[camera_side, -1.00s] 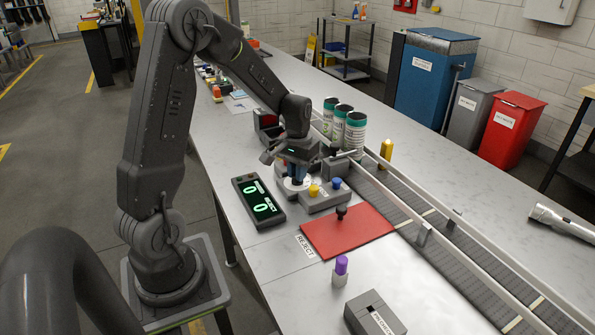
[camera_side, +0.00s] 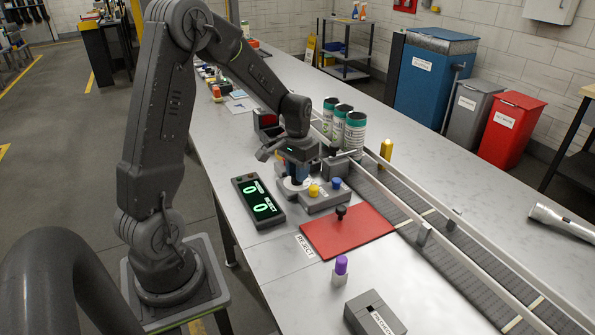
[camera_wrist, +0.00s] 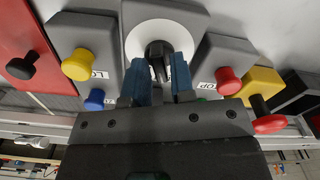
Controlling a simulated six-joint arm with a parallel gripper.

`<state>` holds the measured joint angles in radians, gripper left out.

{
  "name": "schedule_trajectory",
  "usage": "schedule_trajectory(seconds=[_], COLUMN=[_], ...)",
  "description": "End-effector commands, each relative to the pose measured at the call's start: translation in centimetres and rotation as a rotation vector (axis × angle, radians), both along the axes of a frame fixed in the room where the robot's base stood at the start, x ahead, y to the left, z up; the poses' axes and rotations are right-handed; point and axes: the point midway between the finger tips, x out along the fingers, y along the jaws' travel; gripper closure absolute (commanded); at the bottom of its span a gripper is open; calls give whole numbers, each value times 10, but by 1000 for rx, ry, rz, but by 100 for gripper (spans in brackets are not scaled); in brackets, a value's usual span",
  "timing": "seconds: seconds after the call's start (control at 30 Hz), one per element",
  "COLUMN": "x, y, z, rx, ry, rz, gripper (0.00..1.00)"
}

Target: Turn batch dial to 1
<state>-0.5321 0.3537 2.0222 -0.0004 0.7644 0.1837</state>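The batch dial shows in the wrist view as a black knob (camera_wrist: 159,50) on a round white disc (camera_wrist: 133,40), set on a grey block. My gripper (camera_wrist: 159,68) has its two blue fingers on either side of the knob, seemingly touching it. The fingers hide part of the knob and the disc, so I cannot read the dial's setting.
Yellow (camera_side: 314,190) and blue (camera_side: 336,183) buttons stand close to my gripper. A red button (camera_wrist: 228,80) is on the block at the other side. A red mat (camera_side: 345,235) with a black-knobbed stamp (camera_side: 341,212), the conveyor (camera_side: 400,210) and several green-lidded cans (camera_side: 354,132) are nearby.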

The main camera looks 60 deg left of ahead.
Motion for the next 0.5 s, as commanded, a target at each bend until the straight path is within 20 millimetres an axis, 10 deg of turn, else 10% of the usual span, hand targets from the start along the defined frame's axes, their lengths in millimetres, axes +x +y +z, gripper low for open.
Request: schedule_trajectory(seconds=[0.5], x=[0], y=[0], z=[8], rx=[2], ry=[-2], rz=[0], gripper=[62])
